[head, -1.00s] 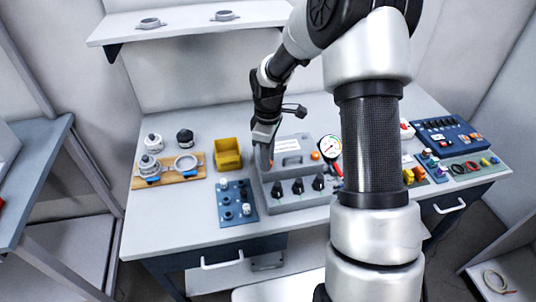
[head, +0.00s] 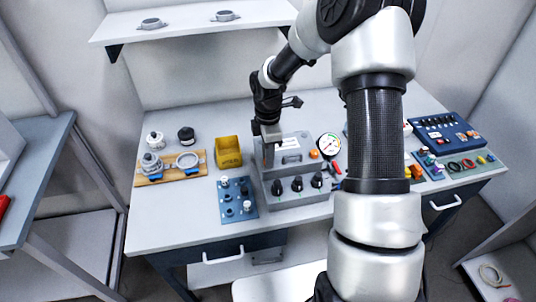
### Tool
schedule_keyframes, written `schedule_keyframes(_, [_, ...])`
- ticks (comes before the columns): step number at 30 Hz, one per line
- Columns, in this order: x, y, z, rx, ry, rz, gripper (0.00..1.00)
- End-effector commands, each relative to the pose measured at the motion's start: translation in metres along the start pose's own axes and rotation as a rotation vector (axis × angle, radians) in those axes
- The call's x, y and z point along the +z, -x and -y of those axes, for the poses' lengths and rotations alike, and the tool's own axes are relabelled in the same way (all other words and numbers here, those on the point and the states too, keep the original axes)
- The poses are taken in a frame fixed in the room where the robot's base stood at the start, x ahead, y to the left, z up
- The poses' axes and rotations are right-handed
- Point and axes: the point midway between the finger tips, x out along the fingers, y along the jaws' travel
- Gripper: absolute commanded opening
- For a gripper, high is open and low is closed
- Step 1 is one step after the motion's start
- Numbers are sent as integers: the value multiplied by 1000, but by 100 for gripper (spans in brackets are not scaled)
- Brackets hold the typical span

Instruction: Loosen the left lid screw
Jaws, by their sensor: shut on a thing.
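A grey device (head: 295,196) with three black knobs stands on the workbench. Its lid (head: 291,159) carries a white label and a handle. An orange lid screw (head: 314,154) shows at the lid's right side. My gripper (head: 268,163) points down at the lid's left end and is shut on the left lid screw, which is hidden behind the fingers. A round pressure gauge (head: 329,145) with a red part below it stands at the device's right.
A yellow bin (head: 228,152) and a blue plate with small pegs (head: 237,208) lie left of the device. Further left is a wooden board (head: 152,180) with metal fittings. A blue control panel (head: 443,134) is at right. The front left bench is clear.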

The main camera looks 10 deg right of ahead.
Motion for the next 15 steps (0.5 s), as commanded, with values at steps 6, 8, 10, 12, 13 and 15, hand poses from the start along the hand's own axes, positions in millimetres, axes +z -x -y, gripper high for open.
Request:
schedule_keyframes(6, [0, 0, 0, 0, 3, 1, 0])
schedule_keyframes(8, [0, 0, 0, 0, 2, 1, 0])
schedule_keyframes(10, [0, 0, 0, 0, 2, 1, 0])
schedule_keyframes(12, [0, 0, 0, 0, 2, 1, 31])
schedule_keyframes(13, [0, 0, 0, 0, 2, 1, 36])
schedule_keyframes(15, [0, 0, 0, 0, 2, 1, 40])
